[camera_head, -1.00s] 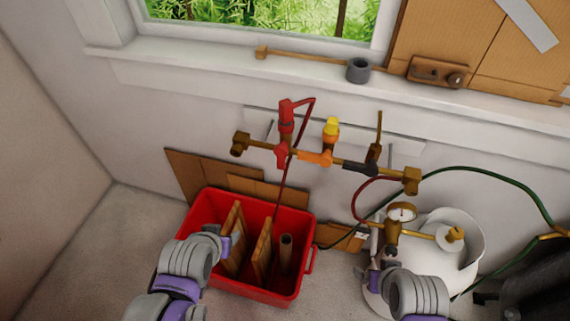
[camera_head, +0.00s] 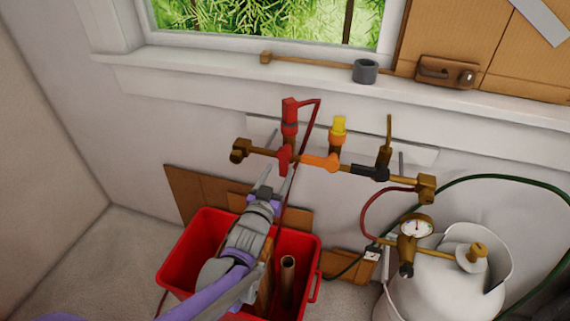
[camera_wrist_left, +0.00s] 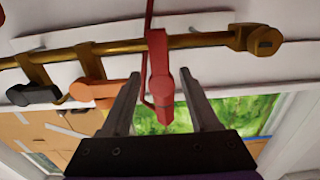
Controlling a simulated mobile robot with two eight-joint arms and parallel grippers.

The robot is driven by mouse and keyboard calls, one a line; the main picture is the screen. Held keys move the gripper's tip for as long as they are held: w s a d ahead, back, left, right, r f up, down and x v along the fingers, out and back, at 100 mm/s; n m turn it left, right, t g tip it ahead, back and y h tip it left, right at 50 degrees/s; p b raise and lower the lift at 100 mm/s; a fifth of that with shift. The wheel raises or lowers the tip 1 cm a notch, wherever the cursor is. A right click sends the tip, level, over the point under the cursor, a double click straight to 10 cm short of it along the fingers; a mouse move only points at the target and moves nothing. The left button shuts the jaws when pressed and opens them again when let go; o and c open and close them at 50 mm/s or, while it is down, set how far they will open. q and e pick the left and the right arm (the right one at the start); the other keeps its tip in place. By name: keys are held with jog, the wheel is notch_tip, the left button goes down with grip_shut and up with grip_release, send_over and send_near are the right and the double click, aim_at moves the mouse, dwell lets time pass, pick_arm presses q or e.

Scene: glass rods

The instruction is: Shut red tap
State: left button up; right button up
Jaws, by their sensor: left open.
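The red tap (camera_head: 284,157) sits on a brass pipe (camera_head: 258,151) fixed along the wall, with a red fitting (camera_head: 290,112) standing above it. My left gripper (camera_head: 276,178) is open and empty, just below the red tap in the head view. In the left wrist view the red tap's handle (camera_wrist_left: 161,82) lies between the two open fingers (camera_wrist_left: 160,100), apart from both as far as I can see. An orange tap (camera_head: 320,162) and a black tap (camera_head: 370,173) are further right on the same pipe. My right gripper is not in view.
A red crate (camera_head: 177,259) holding boards and a tube stands on the floor under my left arm. A white gas cylinder (camera_head: 440,285) with a gauge (camera_head: 417,228) stands at the right. A red hose (camera_head: 366,213) runs near it.

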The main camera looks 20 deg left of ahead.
aim_at(283, 164)
pick_arm(q)
jog(key=w, duration=0.5)
jog(key=shift+d, duration=0.1)
grip_shut()
dwell(1.3)
